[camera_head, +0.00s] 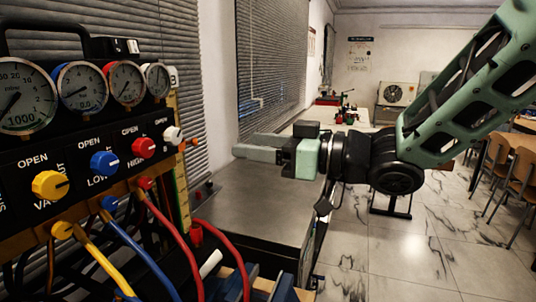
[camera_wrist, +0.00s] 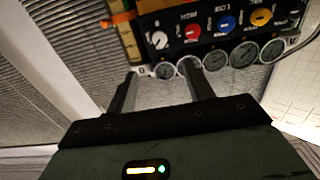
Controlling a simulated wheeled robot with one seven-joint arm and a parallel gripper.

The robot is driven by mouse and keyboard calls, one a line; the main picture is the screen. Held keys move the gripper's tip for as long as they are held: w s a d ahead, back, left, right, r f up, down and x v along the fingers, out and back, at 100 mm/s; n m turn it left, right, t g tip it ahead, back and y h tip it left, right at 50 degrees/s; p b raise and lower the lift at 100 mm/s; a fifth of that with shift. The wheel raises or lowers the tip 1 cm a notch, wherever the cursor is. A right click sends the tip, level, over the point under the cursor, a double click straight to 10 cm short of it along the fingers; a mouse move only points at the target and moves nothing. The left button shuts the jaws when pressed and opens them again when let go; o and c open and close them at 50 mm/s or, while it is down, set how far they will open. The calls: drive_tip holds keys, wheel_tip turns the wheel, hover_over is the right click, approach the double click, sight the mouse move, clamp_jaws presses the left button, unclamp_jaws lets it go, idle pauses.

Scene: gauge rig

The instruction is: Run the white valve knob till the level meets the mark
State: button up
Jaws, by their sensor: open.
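The white valve knob (camera_head: 173,135) is at the right end of the row of knobs on the black gauge panel, under the word OPEN. It also shows in the wrist view (camera_wrist: 160,40), beyond the fingertips. A yellowish upright strip (camera_head: 181,180) stands at the panel's right edge, with an orange pointer (camera_head: 191,142) sticking out beside it. The liquid level is too small to tell. My gripper (camera_head: 243,146) is open and empty, right of the knob and apart from it. In the wrist view its two fingers (camera_wrist: 158,69) point toward the panel's gauges.
Red (camera_head: 144,147), blue (camera_head: 104,163) and yellow (camera_head: 50,185) knobs sit left of the white one, with several dials (camera_head: 126,83) above. Coloured hoses (camera_head: 173,230) hang in front below. A grey bench (camera_head: 250,190) lies under my gripper. Space between gripper and panel looks clear.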

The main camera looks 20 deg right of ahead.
drive_tip(key=shift+v, duration=0.8)
idle(1.2)
drive_tip(key=p+x, duration=0.2)
drive_tip(key=p, duration=0.1)
drive_tip(key=p+x, duration=0.1)
drive_tip(key=p, duration=0.2)
drive_tip(key=p+x, duration=0.2)
drive_tip(key=p, duration=0.1)
drive_tip(key=shift+w+a+r+p, duration=0.2)
drive_tip(key=shift+a+r+p, duration=0.05)
drive_tip(key=shift+r+p, duration=0.15)
drive_tip(key=shift+a+p, duration=0.1)
drive_tip(key=shift+p, duration=0.5)
